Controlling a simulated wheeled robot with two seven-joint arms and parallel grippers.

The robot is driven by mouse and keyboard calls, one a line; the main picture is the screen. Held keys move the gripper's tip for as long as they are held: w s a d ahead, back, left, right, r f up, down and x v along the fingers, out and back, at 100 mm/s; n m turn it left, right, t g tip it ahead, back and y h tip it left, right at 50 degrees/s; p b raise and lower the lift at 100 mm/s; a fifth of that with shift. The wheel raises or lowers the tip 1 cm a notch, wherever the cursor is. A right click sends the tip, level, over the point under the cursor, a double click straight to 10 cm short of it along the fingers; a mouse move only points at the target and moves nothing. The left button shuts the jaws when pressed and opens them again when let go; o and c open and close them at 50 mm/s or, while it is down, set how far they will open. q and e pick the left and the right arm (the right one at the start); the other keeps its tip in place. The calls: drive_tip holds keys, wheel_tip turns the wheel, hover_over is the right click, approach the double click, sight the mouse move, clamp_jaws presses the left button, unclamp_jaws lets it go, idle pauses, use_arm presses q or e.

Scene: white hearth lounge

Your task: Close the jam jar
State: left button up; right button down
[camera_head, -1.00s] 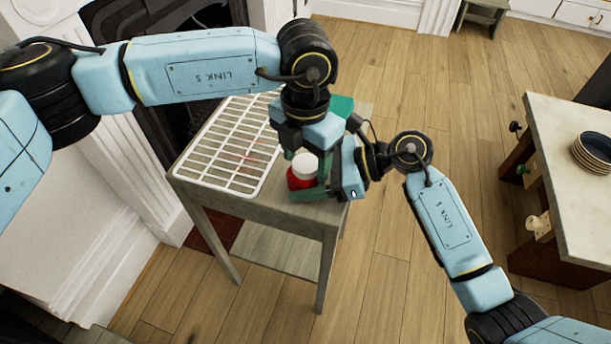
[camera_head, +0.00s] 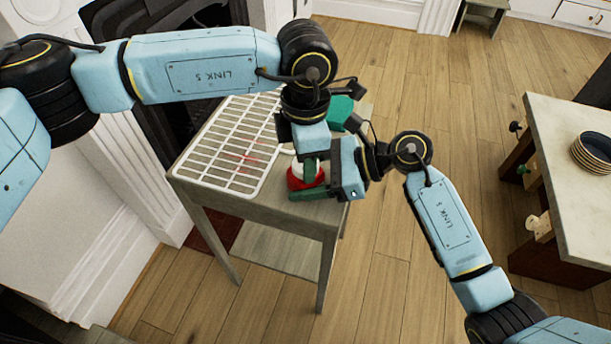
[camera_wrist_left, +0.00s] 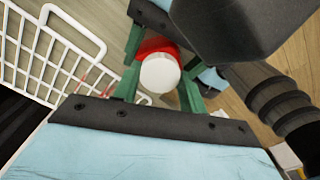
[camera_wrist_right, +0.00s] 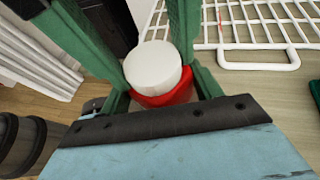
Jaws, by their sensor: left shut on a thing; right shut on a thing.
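The jam jar (camera_head: 296,183) is red and stands upright near the front right corner of the small wooden table. Its white lid (camera_head: 299,168) sits on top; it also shows in the left wrist view (camera_wrist_left: 160,74) and the right wrist view (camera_wrist_right: 153,66). My left gripper (camera_head: 309,171) comes from above, shut on the lid, one green finger in front of it. My right gripper (camera_head: 316,186) comes from the right, shut on the red jar body below. The fingers hide part of the jar and lid, and I cannot tell how tightly the lid is seated.
A white wire rack (camera_head: 232,145) lies on the small table (camera_head: 262,208), left of the jar. A green object (camera_head: 341,112) is behind my grippers. A fireplace borders the left. A pale-topped table (camera_head: 560,130) with stacked dark plates (camera_head: 592,152) stands right, beyond open floor.

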use_arm(q)
drive_tip(key=m, duration=0.5)
drive_tip(key=shift+m, duration=0.4)
drive_tip(key=m, duration=0.3)
drive_tip(key=shift+m, duration=0.4)
drive_tip(key=o, duration=1.1)
drive_tip(key=shift+r, duration=0.1)
wheel_tip(320, 180, up, 4)
drive_tip(key=shift+r, duration=0.15)
drive_tip(key=shift+c, duration=0.4)
